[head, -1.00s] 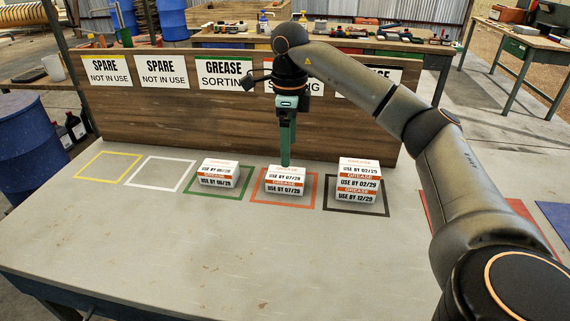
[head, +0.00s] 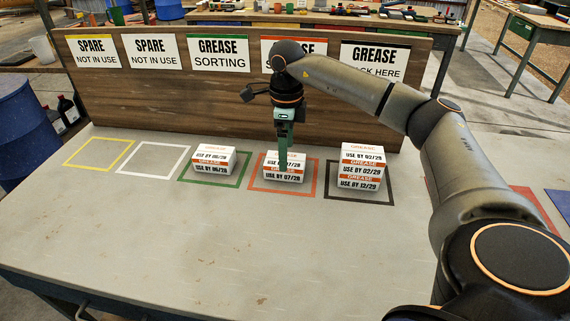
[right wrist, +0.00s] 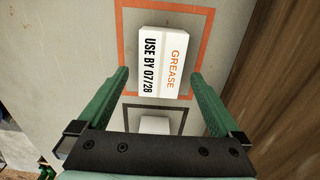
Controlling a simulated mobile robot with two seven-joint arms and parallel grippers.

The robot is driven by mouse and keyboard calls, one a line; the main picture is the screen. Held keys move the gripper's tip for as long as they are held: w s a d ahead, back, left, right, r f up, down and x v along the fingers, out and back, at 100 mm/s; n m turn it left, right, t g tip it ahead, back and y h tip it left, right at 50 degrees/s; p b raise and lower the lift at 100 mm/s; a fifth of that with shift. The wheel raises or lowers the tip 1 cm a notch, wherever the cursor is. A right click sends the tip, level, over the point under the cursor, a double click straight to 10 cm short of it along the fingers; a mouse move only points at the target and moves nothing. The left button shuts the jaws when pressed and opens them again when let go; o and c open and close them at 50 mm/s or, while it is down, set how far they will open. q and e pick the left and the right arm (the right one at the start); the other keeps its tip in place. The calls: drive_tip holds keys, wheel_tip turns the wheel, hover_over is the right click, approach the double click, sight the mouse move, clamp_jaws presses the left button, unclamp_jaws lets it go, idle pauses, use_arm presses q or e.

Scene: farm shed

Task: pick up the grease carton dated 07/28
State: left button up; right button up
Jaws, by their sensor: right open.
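The grease carton marked USE BY 07/28 (right wrist: 163,62) lies on the orange-outlined square in the right wrist view, white with orange lettering. In the head view, the grease stack (head: 284,175) on that square is partly covered by my right gripper (head: 283,168). My right gripper is open, and in the right wrist view its green fingers (right wrist: 158,76) lie on either side of the carton's near end in the picture. I cannot tell whether they touch it. My left gripper is not in view.
A grease stack (head: 361,168) stands on the black square to the right, another (head: 214,160) on the green square to the left. The yellow (head: 99,153) and white (head: 153,159) squares are empty. A wooden sign board (head: 150,95) rises behind. The front worktop is clear.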

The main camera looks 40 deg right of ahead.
wheel_tip(320, 180, down, 4)
drive_tip(key=shift+w+a+f, duration=0.1)
drive_tip(key=shift+w, duration=0.05)
drive_tip(key=shift+c, duration=0.4)
drive_tip(key=c, duration=1.3)
